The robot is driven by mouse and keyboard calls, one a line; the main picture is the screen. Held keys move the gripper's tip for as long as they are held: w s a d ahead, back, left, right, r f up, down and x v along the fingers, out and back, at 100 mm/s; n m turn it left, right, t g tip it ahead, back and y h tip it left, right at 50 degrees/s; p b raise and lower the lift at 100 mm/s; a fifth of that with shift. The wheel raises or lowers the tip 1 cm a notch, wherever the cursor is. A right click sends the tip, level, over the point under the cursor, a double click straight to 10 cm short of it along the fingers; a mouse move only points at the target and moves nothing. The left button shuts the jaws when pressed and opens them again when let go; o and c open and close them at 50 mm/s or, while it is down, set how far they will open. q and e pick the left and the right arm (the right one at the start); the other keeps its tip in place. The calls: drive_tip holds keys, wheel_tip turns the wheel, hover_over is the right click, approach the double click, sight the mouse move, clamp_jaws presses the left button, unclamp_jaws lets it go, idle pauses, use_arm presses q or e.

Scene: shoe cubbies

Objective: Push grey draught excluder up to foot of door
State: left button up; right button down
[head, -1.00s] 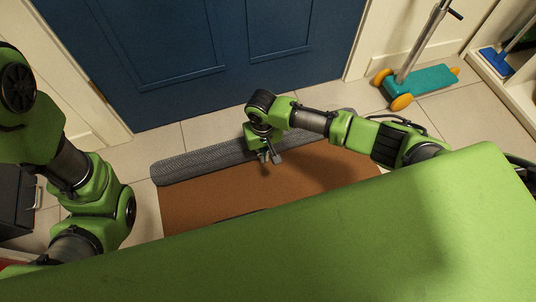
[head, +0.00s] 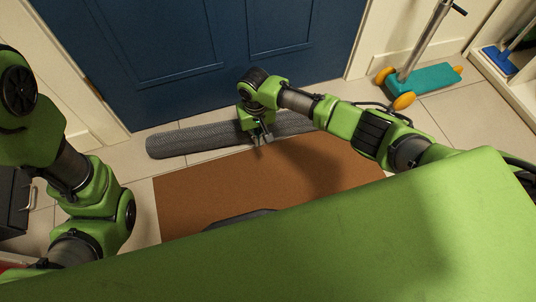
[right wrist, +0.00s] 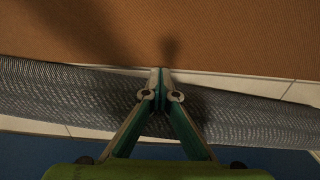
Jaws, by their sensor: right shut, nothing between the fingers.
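The grey draught excluder (head: 192,139), a long ribbed roll, lies on the tiles between the mat and the blue door (head: 185,55). A strip of tile shows between it and the door's foot, narrower at its left end than at its right. My right gripper (head: 262,138) reaches down over the roll's middle, fingers shut and empty, tips at its mat-side edge. The right wrist view shows the closed tips (right wrist: 160,75) in front of the excluder (right wrist: 65,95); whether they touch it I cannot tell. My left arm shows at the left, but its gripper is out of view.
The brown doormat (head: 190,200) lies on the near side of the excluder, with a thin strip of tile between them. A teal scooter (head: 430,78) with orange wheels stands right of the door. A dark cabinet (head: 14,200) stands at the left edge.

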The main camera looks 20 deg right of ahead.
drive_tip(key=shift+w+a+b, duration=0.15)
drive_tip(key=shift+w+b, duration=1.8)
drive_tip(key=shift+w, duration=0.75)
drive_tip(key=w+b, duration=0.3)
drive_tip(key=shift+a, duration=0.1)
drive_tip(key=shift+w+r, duration=0.1)
drive_tip(key=shift+w, duration=1.35)
